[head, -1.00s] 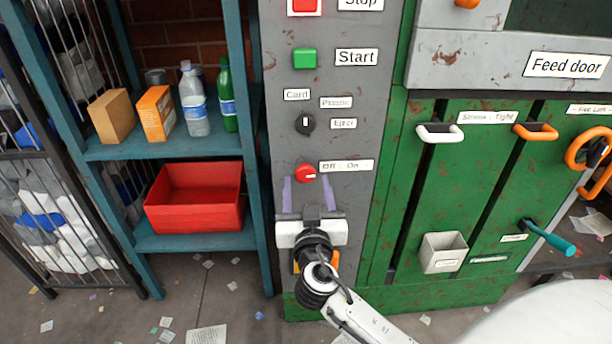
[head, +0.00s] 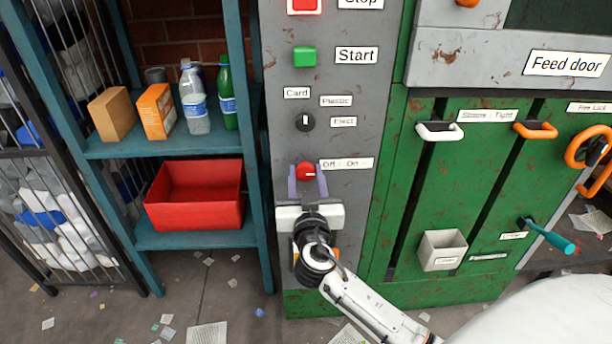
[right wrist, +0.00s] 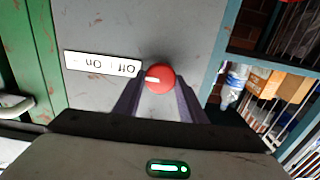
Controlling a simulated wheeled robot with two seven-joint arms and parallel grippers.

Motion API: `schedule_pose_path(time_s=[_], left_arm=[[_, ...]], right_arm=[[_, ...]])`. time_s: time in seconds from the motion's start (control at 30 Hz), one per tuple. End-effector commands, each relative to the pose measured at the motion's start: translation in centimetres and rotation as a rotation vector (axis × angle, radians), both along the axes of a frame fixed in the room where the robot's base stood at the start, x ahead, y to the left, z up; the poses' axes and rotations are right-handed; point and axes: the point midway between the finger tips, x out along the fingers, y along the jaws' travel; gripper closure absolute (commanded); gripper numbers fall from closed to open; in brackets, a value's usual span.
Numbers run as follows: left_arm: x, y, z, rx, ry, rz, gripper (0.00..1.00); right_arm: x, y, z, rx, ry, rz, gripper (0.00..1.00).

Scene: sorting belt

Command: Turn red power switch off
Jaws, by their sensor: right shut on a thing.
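The red power switch (head: 306,171) is a round knob on the grey panel, beside its "Off : On" label (head: 346,164). Its white mark points right, toward the label, in the head view. In the right wrist view the knob (right wrist: 160,77) shows its mark toward the label on the left. My right gripper (head: 307,176) reaches up from below, with its purple fingers on both sides of the knob. The fingers (right wrist: 160,84) are shut on the knob. My left gripper is not in view.
Above the knob are a black selector (head: 305,122), a green Start button (head: 304,57) and a red Stop button (head: 304,4). A teal shelf with a red bin (head: 195,210) stands to the left. Green doors with handles (head: 440,132) are to the right.

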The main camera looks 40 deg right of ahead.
Motion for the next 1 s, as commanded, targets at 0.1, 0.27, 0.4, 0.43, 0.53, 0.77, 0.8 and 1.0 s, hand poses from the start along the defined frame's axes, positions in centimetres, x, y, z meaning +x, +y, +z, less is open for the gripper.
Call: schedule_pose_path(time_s=[0.1, 0.27, 0.4, 0.43, 0.53, 0.77, 0.8, 1.0], left_arm=[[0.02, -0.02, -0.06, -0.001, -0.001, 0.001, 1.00], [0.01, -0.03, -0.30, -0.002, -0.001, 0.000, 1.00], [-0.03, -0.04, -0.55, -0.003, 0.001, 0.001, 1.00], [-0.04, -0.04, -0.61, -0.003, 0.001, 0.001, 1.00], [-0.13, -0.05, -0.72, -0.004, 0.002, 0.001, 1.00], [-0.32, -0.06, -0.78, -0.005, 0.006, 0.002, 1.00], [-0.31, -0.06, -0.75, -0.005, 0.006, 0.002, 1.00], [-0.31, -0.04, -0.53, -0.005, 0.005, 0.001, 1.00]], right_arm=[[-0.02, 0.02, -0.06, -0.020, 0.012, 0.000, 0.85], [-0.02, 0.03, -0.08, -0.079, 0.049, -0.001, 0.85], [0.00, 0.04, -0.11, -0.165, 0.101, -0.002, 0.85], [0.00, 0.06, -0.12, -0.187, 0.114, -0.002, 0.85], [0.04, 0.13, -0.12, -0.264, 0.162, -0.001, 0.85], [0.08, 0.17, -0.09, -0.451, 0.277, -0.002, 0.85], [0.08, 0.19, -0.09, -0.483, 0.297, -0.002, 0.85], [0.15, 0.28, -0.07, -0.646, 0.396, 0.000, 0.85]])
